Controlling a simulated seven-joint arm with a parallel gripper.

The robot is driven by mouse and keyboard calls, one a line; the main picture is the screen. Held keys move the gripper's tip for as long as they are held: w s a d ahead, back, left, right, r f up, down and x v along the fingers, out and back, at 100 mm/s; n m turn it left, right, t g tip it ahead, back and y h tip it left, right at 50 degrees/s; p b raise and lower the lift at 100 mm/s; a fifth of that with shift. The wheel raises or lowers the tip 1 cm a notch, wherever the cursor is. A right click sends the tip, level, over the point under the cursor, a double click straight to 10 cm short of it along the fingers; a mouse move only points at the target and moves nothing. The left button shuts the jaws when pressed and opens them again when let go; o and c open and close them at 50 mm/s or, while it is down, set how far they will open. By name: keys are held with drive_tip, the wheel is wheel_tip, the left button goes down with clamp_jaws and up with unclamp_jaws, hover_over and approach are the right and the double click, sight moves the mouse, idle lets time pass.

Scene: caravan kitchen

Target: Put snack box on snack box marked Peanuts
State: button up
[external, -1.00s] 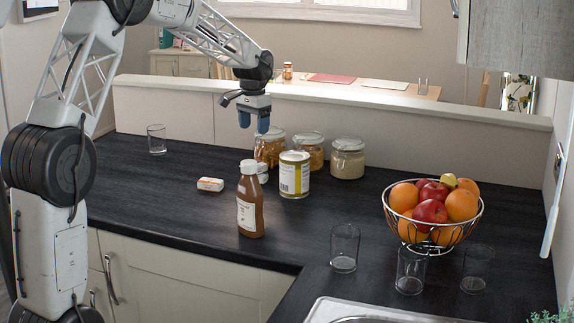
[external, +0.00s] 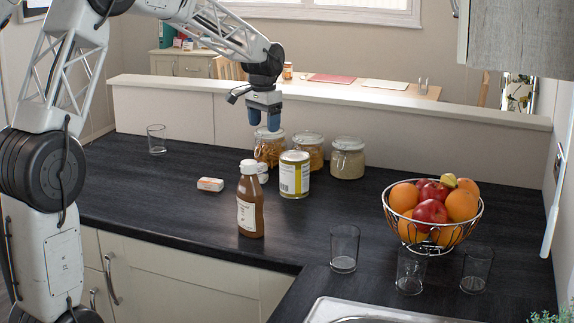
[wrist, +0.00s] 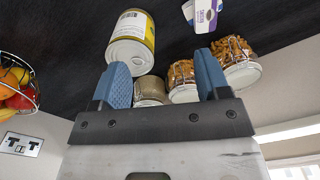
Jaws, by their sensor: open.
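A small white snack box (external: 210,184) with an orange label lies on the dark counter, left of the brown bottle. Another small white box (external: 262,172) lies behind the bottle, partly hidden by it. In the wrist view a white box with a purple label (wrist: 206,14) shows at the top edge, partly cut off. I cannot read which box is marked Peanuts. My gripper (external: 264,125) is open and empty, with blue fingers pointing down, high above the counter near the jars. The fingers also show in the wrist view (wrist: 163,60).
A brown sauce bottle (external: 250,205) and a yellow-banded can (external: 294,176) stand close to the boxes. Several glass jars (external: 347,160) stand behind, by the low wall. A glass (external: 156,140) is at far left. The fruit bowl (external: 432,225) and more glasses are right. The left counter is mostly clear.

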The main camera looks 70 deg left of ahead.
drive_tip(key=s+d+r+m, duration=0.15)
drive_tip(key=s+d, duration=0.25)
drive_tip(key=d, duration=0.6)
drive_tip(key=s+d+r+t, duration=0.1)
drive_tip(key=s+d+r, duration=0.25)
drive_tip(key=d, duration=0.65)
drive_tip(key=s+d+r+m, duration=0.15)
drive_tip(key=s+d, duration=0.25)
drive_tip(key=d, duration=0.6)
drive_tip(key=s+d+f, duration=0.2)
drive_tip(key=s+d, duration=0.7)
drive_tip(key=s, duration=0.2)
drive_tip(key=s+d+f+m+t, duration=0.1)
drive_tip(key=s+d+f, duration=0.2)
drive_tip(key=s+d, duration=0.5)
drive_tip(key=shift+s+d, duration=0.35)
drive_tip(key=shift+s, duration=1.4)
